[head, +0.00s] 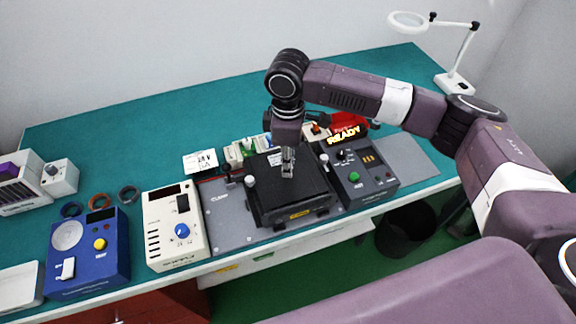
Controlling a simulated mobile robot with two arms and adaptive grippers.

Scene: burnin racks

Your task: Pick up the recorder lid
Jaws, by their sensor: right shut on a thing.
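The black recorder lid (302,194) is a flat, square, dark cover at the middle of the bench, over the grey plate marked CLAMP (228,222). It has a small yellow label on its front edge. My right gripper (288,172) points down over the middle of the lid and is shut on it. The gripper hides the spot where it grips. I cannot tell whether the lid sits on the thing below or is slightly raised. My left gripper is not in view.
A black control box (362,181) with a green button and a READY sign stands close to the right. A cream supply unit (175,228) and a blue box (88,252) stand to the left. A magnifier lamp (455,82) is at the far right. The back of the bench is clear.

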